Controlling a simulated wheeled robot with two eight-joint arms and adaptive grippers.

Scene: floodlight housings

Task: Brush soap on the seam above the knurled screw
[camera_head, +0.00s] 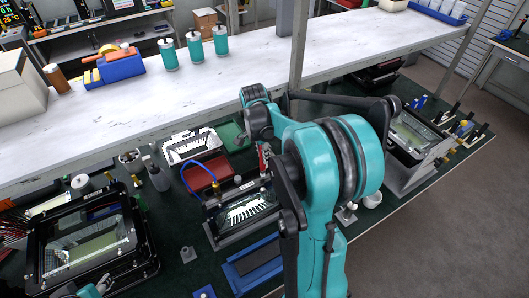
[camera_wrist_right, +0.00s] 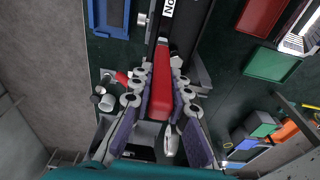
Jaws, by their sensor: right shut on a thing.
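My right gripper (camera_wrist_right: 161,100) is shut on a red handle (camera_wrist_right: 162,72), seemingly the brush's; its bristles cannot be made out. In the head view my right gripper (camera_head: 262,146) is above the back right edge of the middle floodlight housing (camera_head: 240,205), with a bit of red below it. That housing is dark with a glass front, and a blue hose curves up from it. In the wrist view its dark side, with a white label (camera_wrist_right: 168,8), lies beyond the handle. I cannot make out the knurled screw or the seam.
Another framed housing (camera_head: 88,240) stands at left and one (camera_head: 415,135) at right. A red tray (camera_head: 205,172) and a bottle (camera_head: 157,175) are behind the middle housing. A blue tray (camera_head: 253,262) lies in front. A white shelf (camera_head: 130,110) runs above the back of the bench.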

